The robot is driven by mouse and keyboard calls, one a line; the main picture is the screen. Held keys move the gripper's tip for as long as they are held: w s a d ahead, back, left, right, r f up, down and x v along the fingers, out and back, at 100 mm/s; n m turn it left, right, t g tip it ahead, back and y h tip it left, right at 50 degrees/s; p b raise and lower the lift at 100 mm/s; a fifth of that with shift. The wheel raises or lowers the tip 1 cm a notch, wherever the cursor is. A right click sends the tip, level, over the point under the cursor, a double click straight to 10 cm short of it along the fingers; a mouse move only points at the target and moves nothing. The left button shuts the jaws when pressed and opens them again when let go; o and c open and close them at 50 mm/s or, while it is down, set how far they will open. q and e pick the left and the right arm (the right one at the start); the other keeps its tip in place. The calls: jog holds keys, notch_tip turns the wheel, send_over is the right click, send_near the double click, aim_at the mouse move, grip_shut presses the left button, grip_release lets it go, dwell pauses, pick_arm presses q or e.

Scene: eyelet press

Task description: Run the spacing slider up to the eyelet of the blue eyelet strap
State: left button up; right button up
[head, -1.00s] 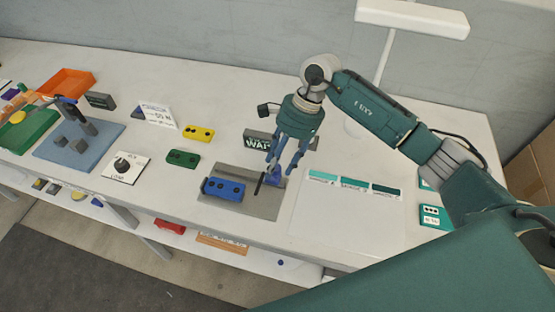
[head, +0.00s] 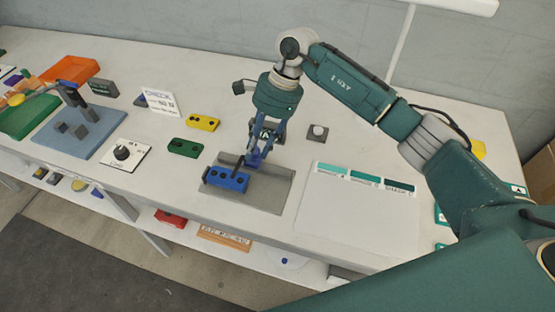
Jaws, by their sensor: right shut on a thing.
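The blue eyelet strap (head: 226,180), a blue block with dark holes, lies on the left part of a grey plate (head: 272,195). My right gripper (head: 256,161) is low over the plate, just right of and behind the strap, with its fingers shut on the spacing slider. A dark upright bar (head: 238,166), which looks like part of the slider, stands close to the strap's right end. I cannot tell whether it touches the strap. The fingers hide most of the slider. My left gripper is not in view.
A green block (head: 185,148) and a yellow block (head: 203,122) lie behind and left of the strap. A dial plate (head: 121,153) is further left. A white sheet with teal swatches (head: 355,215) lies right of the plate. The table's front edge is close to the plate.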

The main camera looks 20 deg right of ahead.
jog(key=shift+o, duration=0.2)
jog(key=w+a, duration=0.1)
jog(key=w+a+b, duration=0.1)
jog(key=shift+a+f, duration=0.15)
jog(key=shift+a, duration=0.25)
jog(key=shift+a+b, duration=0.1)
jog(key=shift+b, duration=0.3)
jog(key=shift+c, duration=0.2)
jog(key=shift+r, duration=0.4)
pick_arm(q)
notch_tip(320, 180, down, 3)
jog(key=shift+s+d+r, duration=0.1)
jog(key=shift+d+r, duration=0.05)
pick_arm(e)
jog(key=shift+a, duration=0.1)
jog(key=o, duration=0.8)
jog(key=shift+a, duration=0.1)
jog(key=shift+o, duration=0.8)
jog(key=shift+w+a, duration=0.15)
jog(key=shift+a, duration=0.1)
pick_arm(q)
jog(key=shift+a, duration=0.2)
pick_arm(e)
jog(key=shift+d+f, duration=0.1)
jog(key=shift+d, duration=0.1)
